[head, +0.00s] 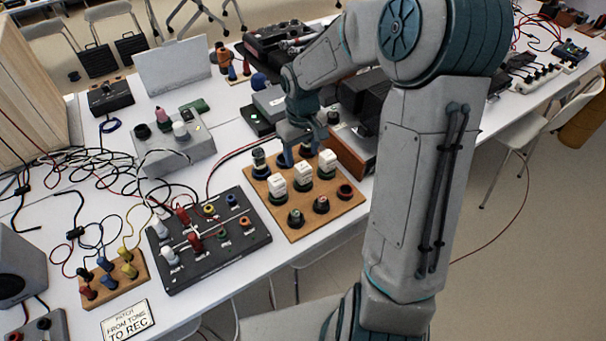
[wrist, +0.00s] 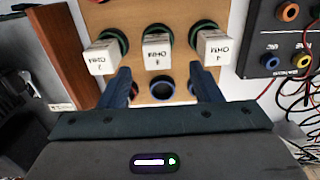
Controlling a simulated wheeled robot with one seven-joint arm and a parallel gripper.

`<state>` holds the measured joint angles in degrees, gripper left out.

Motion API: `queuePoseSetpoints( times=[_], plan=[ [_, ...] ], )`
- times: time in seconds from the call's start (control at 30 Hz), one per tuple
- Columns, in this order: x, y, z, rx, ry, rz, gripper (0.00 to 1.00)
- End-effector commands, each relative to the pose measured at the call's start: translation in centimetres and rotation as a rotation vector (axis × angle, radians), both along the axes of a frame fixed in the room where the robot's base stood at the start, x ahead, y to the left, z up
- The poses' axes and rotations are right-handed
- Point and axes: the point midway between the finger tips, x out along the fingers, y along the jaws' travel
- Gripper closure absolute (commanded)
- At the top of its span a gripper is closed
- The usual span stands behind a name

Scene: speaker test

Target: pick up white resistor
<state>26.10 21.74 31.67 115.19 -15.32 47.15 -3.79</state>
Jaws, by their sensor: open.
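Three white resistor blocks stand in a row on a wooden board (head: 357,213): a left one (head: 277,184), a middle one (head: 304,173) and a right one (head: 327,159). In the wrist view, their upside-down labels appear to read 2 OHM on the left block (wrist: 103,57), 8 OHM on the middle block (wrist: 157,51) and 4 OHM on the right block (wrist: 213,48). My gripper (head: 297,152) is over the board's far side. In the wrist view my gripper (wrist: 163,84) is open and empty, its fingers spread left and right, with the middle block lined up between them.
Round sockets (head: 321,204) line the board's near edge, and a dark post (head: 259,159) stands at its far left corner. A black patch panel (head: 222,262) lies left of the board. A wooden-sided dark box (head: 346,156) stands close on the right. Cables (head: 92,186) clutter the left.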

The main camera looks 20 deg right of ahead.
Motion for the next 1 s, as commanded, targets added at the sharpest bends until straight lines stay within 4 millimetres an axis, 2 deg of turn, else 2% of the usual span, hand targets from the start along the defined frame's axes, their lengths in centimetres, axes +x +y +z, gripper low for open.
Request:
queuePoseSetpoints(
  times=[0.1, 0.37, 0.6, 0.73, 0.93, 0.97, 1.0],
  plan=[
    [0.0, 0.0, -2.0, 0.0, 0.002, 0.0, 0.42],
    [0.0, -0.1, -3.9, 0.001, 0.001, -0.001, 0.42],
    [0.0, -0.3, -7.4, 0.0, 0.002, 0.001, 0.42],
    [0.0, -0.3, -8.2, 0.001, -0.001, 0.001, 0.42],
    [0.1, -0.3, -8.2, 0.0, -0.001, 0.0, 0.42],
    [0.1, -0.3, -8.2, 0.0, -0.001, 0.0, 0.45],
    [0.1, -0.3, -8.2, 0.0, -0.001, 0.0, 0.56]
  ],
)
